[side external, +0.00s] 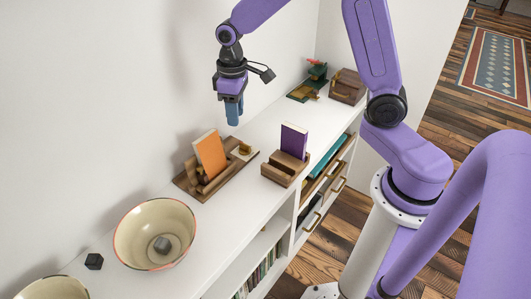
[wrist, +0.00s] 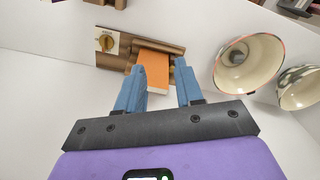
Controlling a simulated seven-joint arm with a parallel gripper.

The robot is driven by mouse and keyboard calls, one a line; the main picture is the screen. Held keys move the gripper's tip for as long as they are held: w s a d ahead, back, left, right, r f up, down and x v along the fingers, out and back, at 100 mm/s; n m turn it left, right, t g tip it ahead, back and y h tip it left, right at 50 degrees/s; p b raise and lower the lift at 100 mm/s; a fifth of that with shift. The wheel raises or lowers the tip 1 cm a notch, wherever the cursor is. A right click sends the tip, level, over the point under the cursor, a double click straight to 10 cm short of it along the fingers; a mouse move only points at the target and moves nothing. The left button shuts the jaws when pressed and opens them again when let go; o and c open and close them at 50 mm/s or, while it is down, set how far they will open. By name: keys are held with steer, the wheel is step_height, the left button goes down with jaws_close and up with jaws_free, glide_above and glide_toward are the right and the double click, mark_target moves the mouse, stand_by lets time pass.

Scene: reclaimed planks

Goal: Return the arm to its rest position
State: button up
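My gripper (side external: 233,112) hangs pointing down above the white shelf top, near the wall and behind the orange book. In the wrist view my gripper (wrist: 160,72) has its two blue fingers apart, with nothing held between them. The orange book (side external: 210,155) leans in a wooden holder (side external: 190,183) below; in the wrist view the orange book (wrist: 154,72) shows beyond the fingers, apart from them. My purple arm reaches in from the right.
A purple book (side external: 294,141) stands in a wooden block (side external: 283,168). A cream bowl (side external: 140,225) holding a dark block (side external: 162,244), a dark cube (side external: 94,261) and another bowl (side external: 52,288) are nearer the camera. A wooden box (side external: 347,87) stands at the far end. The wall runs close behind.

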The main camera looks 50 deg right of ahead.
steer(key=s+r+n, duration=0.2)
steer(key=s+n, duration=0.1)
steer(key=s, duration=1)
steer(key=s+r+n, duration=0.2)
steer(key=s+n, duration=0.2)
steer(key=s, duration=1)
steer(key=shift+s+a+r, duration=0.2)
steer(key=shift+s, duration=0.1)
